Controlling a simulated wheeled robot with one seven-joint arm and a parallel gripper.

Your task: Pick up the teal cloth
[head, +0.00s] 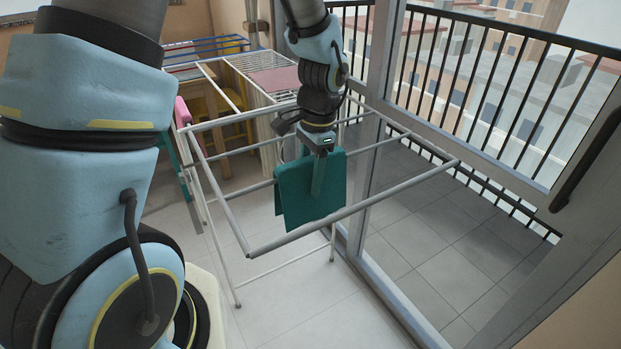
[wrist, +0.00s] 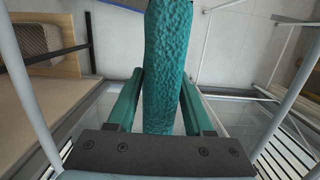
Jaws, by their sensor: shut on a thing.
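The teal cloth (head: 308,192) hangs folded at the white drying rack (head: 355,208), in the middle of the head view. My gripper (head: 318,175) points down from above with its fingers at the cloth. In the wrist view the cloth (wrist: 168,65) runs as a thick textured strip between the two teal-coloured fingers of my gripper (wrist: 158,100). The gripper is shut on it. Whether the cloth still rests on a rack bar cannot be told.
A pink cloth (head: 182,111) and another teal strip hang at the rack's left end. A pink cloth (head: 275,79) lies on the rack farther back. A glass door frame (head: 375,110) and balcony railing (head: 470,75) stand to the right. Tiled floor is open in front.

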